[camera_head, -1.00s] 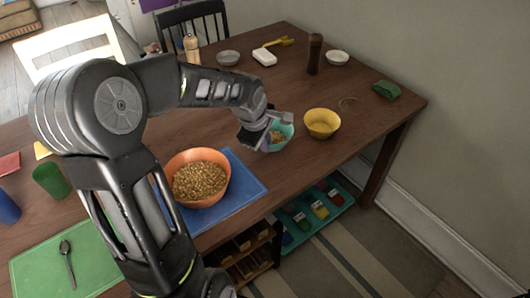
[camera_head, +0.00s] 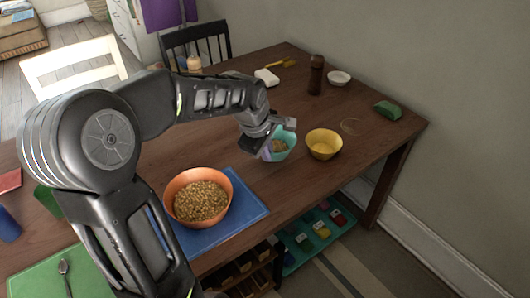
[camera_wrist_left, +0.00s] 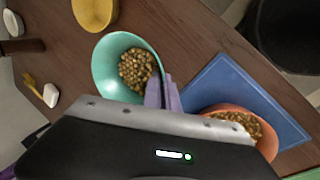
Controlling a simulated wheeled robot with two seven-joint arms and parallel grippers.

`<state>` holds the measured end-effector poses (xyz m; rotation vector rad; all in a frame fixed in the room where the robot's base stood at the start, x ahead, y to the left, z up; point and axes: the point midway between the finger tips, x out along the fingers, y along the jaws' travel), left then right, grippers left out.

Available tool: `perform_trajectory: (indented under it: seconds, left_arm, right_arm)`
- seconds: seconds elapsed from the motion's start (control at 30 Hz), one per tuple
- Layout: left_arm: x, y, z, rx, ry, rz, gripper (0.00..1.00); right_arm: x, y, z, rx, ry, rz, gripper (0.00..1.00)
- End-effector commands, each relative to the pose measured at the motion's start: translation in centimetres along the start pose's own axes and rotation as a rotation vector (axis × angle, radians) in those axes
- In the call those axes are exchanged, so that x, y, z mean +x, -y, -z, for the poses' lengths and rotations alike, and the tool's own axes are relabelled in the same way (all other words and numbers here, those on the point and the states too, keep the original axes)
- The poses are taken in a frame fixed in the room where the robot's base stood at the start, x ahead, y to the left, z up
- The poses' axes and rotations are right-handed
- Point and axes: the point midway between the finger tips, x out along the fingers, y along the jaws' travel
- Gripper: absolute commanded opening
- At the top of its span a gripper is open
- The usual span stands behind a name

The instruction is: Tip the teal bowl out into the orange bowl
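The teal bowl (camera_head: 287,150) hangs a little above the table, right of the orange bowl, with brown pieces in it. It also shows in the left wrist view (camera_wrist_left: 106,65), where the pieces lie against its side nearest the fingers. My left gripper (camera_head: 267,151) is shut on its rim; its lavender fingers (camera_wrist_left: 162,93) pinch the wall. The orange bowl (camera_head: 172,184) stands on a blue mat and holds many brown grains. Part of it shows in the left wrist view (camera_wrist_left: 232,107) beyond my gripper. My right gripper is not in view.
A yellow bowl (camera_head: 323,133) stands just right of the teal bowl. The blue mat (camera_head: 250,204) lies at the table's front edge. A brown shaker (camera_head: 316,75), white bowl (camera_head: 339,78) and green item (camera_head: 388,110) are farther back. A green mat (camera_head: 35,275) is at lower left.

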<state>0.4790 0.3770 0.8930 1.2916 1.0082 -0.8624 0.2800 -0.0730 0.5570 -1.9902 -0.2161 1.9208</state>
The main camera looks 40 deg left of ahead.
Motion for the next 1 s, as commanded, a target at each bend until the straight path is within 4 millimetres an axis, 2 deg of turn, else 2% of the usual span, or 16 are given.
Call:
perform_trajectory:
  seconds: [0.17, 0.37, 0.57, 0.8, 0.9, 1.0]
  left_arm:
    - [0.4, -0.3, -0.8, 0.069, 0.026, -0.001, 0.0]
    - [1.8, -0.8, -3.5, 0.314, 0.12, 0.001, 0.0]
    - [3.8, -1.3, -8.4, 0.737, 0.28, 0.0, 0.0]
    - [5.7, -1.2, -15.4, 1.316, 0.494, -0.001, 0.0]
    - [6.0, -1.0, -17.3, 1.475, 0.549, -0.002, 0.0]
    - [6.1, -0.9, -18.2, 1.557, 0.577, -0.002, 0.0]
  right_arm:
    - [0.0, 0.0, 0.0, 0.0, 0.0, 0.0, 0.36]
    - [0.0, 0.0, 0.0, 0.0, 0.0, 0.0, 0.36]
    - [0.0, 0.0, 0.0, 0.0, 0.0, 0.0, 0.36]
    - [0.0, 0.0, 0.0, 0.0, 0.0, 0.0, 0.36]
    - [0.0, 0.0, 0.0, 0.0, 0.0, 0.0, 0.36]
    - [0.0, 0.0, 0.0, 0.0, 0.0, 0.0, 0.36]
